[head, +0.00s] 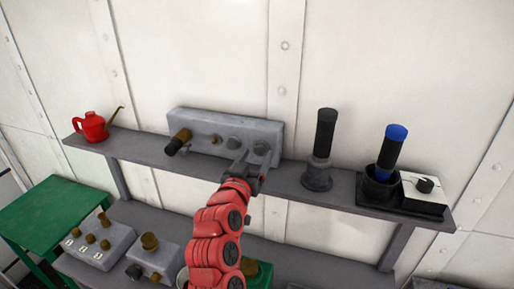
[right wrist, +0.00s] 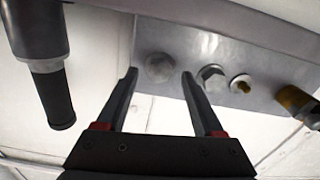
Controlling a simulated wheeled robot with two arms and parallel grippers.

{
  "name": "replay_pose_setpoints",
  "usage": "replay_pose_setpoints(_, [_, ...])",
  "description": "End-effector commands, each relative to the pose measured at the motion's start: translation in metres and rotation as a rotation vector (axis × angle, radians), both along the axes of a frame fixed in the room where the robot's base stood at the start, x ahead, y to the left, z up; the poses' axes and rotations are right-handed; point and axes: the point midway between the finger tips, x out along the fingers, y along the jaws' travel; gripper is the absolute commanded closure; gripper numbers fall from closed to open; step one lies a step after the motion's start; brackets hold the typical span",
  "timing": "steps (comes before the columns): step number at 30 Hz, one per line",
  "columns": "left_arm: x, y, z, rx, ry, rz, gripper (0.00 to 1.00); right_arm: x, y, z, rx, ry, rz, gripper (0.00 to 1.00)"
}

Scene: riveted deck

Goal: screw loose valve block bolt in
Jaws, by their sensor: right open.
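The grey valve block (head: 240,128) stands on the upper shelf against the wall and fills the top of the right wrist view (right wrist: 222,50). It carries a row of fittings: a grey round bolt head (right wrist: 158,67), a hex bolt (right wrist: 210,77), a small brass fitting (right wrist: 240,84) and a larger brass fitting (right wrist: 298,103). My right gripper (head: 250,160) is open in front of the block's right end. In the right wrist view its fingers (right wrist: 158,74) appear either side of the round bolt head; contact is not clear. I cannot tell which bolt is loose. My left gripper is not in view.
A dark cylinder (head: 323,140) stands right of the block. Further right are a blue-topped cylinder (head: 390,150) in a holder and a white box with a knob (head: 424,190). A red oil can (head: 92,127) is at the left end. Knobbed boxes (head: 98,246) sit below.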

Motion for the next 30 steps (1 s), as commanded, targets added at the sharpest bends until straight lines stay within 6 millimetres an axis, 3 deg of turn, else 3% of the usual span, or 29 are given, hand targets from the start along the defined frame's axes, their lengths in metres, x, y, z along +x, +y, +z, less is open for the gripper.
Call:
replay_pose_setpoints(12, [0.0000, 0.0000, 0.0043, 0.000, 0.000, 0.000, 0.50, 0.0099, -0.0035, -0.0005, 0.001, 0.000, 0.000, 0.31])
replay_pose_setpoints(24, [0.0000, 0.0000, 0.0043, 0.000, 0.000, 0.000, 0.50, 0.0097, -0.0033, -0.0003, 0.001, 0.000, 0.000, 1.00])
replay_pose_setpoints(30, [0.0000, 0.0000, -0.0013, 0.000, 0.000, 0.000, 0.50, 0.0097, -0.0031, -0.0025, 0.008, -0.004, 0.000, 1.00])
